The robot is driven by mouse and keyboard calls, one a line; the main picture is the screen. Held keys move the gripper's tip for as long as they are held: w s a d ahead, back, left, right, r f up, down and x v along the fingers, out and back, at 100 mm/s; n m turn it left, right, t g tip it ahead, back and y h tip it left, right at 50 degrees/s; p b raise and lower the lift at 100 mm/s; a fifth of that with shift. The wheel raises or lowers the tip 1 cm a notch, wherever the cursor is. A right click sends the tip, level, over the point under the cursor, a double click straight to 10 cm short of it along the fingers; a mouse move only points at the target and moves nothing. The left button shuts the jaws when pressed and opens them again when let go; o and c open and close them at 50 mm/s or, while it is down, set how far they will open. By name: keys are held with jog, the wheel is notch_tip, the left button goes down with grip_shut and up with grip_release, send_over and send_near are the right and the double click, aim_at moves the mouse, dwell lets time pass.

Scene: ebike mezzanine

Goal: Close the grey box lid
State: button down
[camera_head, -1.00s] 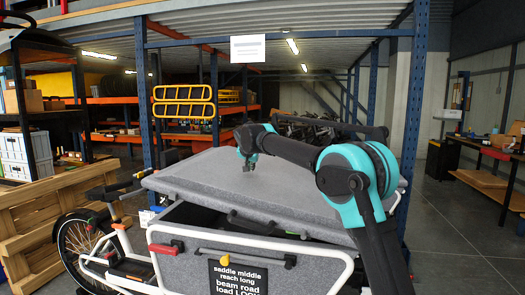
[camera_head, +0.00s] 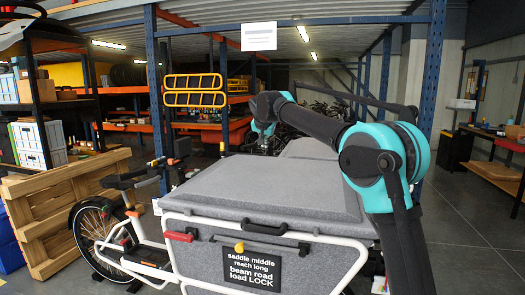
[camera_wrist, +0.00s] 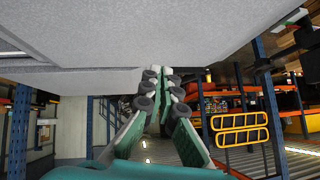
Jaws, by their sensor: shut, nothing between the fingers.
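The grey box lid (camera_head: 268,184) lies over the grey cargo box (camera_head: 215,258), with no dark gap showing along the front edge. A black handle (camera_head: 265,228) sits at the lid's front edge. My gripper (camera_head: 267,148) is beyond the lid's far edge in the head view, small and partly hard to make out. In the wrist view, my gripper (camera_wrist: 165,78) has its fingers together and empty. The grey lid surface (camera_wrist: 150,35) fills the top of that view near the fingertips. I cannot tell whether they touch it.
The box has a white tube frame (camera_head: 345,262), a red grip (camera_head: 180,236) and a yellow knob (camera_head: 239,247). A bike wheel (camera_head: 95,235) and wooden pallets (camera_head: 60,205) stand at left. Blue rack posts (camera_head: 433,90) rise behind. The floor at right (camera_head: 475,240) is clear.

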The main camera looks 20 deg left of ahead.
jog(key=a+v, duration=0.1)
jog(key=v, duration=0.6)
jog(key=shift+r, duration=0.15)
jog(key=shift+s+a, duration=0.15)
